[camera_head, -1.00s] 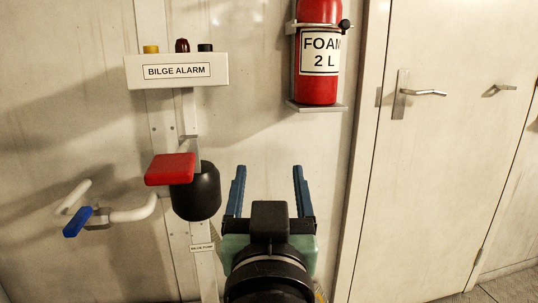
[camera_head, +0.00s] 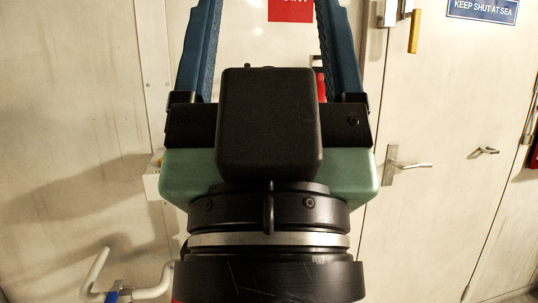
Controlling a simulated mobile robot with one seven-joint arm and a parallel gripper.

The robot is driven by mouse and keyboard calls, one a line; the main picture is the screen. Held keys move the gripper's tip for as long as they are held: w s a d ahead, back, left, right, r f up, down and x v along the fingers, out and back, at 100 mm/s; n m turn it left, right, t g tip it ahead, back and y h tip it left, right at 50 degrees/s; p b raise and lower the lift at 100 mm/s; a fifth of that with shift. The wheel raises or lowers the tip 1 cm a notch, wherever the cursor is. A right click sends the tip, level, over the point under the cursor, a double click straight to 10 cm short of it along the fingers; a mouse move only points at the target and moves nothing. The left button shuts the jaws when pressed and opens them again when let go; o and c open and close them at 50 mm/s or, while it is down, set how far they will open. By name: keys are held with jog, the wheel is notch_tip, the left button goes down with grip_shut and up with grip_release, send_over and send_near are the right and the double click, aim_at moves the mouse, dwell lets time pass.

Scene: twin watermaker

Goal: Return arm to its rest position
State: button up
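My gripper (camera_head: 268,20) is large and close in the middle of the head view, pointing up the picture. Its two blue fingers stand wide apart, with nothing seen between them but wall and part of a red sign. The fingertips run up to or past the top edge. The green and black gripper body and dark wrist hide much of the wall behind.
A door (camera_head: 430,225) with a lever handle (camera_head: 400,166) stands at right, under a blue "KEEP SHUT AT SEA" sign (camera_head: 482,9). A red sign (camera_head: 290,10) is at top. A white pipe with a blue handle (camera_head: 112,296) is at lower left. The left wall is bare.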

notch_tip(320, 180, up, 17)
jog(key=p, duration=1.4)
jog(key=shift+p, duration=0.3)
